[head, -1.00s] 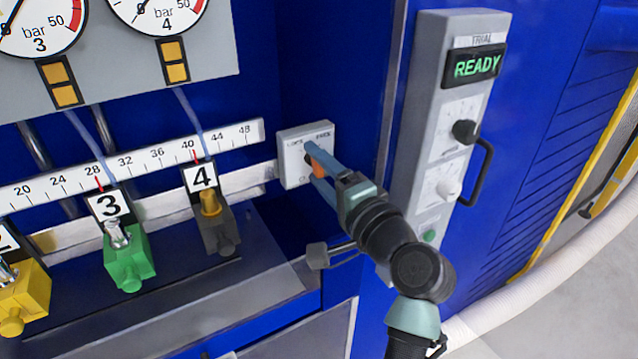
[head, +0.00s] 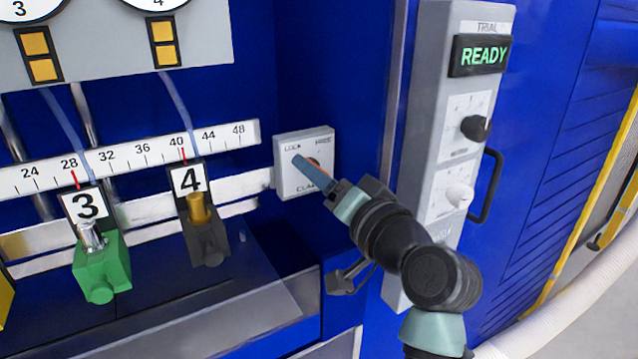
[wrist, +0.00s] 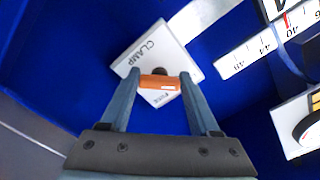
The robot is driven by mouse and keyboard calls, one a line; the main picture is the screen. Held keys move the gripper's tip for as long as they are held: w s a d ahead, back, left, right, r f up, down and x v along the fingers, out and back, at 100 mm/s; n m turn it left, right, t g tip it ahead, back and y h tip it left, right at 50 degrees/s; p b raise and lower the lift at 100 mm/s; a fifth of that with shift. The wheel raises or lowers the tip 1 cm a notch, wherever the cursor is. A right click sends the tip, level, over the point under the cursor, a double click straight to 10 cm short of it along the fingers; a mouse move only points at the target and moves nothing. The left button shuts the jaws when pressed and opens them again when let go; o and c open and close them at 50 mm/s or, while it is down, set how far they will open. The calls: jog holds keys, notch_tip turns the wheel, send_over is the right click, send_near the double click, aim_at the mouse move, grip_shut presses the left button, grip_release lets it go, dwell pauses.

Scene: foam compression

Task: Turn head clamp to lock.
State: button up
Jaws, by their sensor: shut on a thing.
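The head clamp is a light grey square plate (head: 288,187) on the blue wall, marked LOCK at upper left, FREE at upper right and CLAMP below. Its small orange handle (wrist: 159,82) lies crosswise between the two blue fingers of my gripper (wrist: 157,80) in the wrist view. My gripper (head: 308,170) is shut on this handle and reaches the plate from the lower right in the head view. The fingers hide much of the handle there, so which mark it points to is hard to tell. A dark round hub shows behind the handle in the wrist view.
A grey control box (head: 455,130) with a green READY display (head: 483,56), knobs and a black bar handle stands close to the right of my arm. A white scale rail (head: 130,158) and the green (head: 102,268) and dark (head: 205,240) numbered blocks lie to the left.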

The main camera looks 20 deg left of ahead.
dwell(0.4)
jog(key=o, duration=1.4)
jog(key=shift+c, duration=0.2)
jog(key=v, duration=1.3)
jog(key=shift+b, duration=0.4)
